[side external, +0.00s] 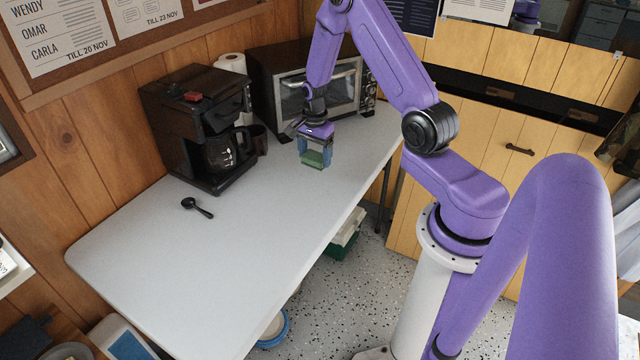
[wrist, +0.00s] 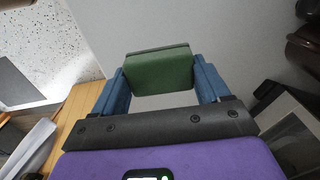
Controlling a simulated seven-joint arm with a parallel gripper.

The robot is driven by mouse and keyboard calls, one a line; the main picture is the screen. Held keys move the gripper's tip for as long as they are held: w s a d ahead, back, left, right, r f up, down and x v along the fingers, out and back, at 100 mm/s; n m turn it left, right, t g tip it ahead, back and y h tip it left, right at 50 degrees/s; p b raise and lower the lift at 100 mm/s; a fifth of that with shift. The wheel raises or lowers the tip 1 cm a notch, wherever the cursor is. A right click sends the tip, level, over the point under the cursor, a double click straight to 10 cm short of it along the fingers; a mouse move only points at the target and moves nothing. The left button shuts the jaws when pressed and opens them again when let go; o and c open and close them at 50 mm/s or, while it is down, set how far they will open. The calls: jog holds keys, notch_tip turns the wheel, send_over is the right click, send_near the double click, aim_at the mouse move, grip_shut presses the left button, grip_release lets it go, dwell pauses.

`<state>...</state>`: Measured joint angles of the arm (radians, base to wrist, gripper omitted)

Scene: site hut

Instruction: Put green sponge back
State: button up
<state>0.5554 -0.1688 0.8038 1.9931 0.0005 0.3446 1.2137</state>
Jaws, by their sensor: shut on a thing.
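The green sponge (side external: 315,158) is between the fingers of my gripper (side external: 315,156), in front of the toaster oven in the side external view. In the wrist view the green sponge (wrist: 159,76) sits between the two blue fingertips of my gripper (wrist: 160,82), which is shut on it. The sponge appears to be held above the white table (side external: 222,240); the exact height is hard to tell.
A coffee maker (side external: 180,125) with a glass pot stands left of my gripper, a dark mug (side external: 260,139) beside it. A toaster oven (side external: 275,75) and a paper roll (side external: 232,63) stand at the back. A black spoon (side external: 198,208) lies on the table. The table's front half is clear.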

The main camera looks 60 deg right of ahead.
aim_at(321, 183)
jog(key=shift+s+d, duration=0.4)
jog(key=shift+d, duration=0.3)
jog(key=shift+s+d+f, duration=0.15)
jog(key=shift+d+f, duration=0.05)
jog(key=shift+f, duration=3.8)
jog(key=shift+f, duration=0.1)
jog(key=o, duration=1.1)
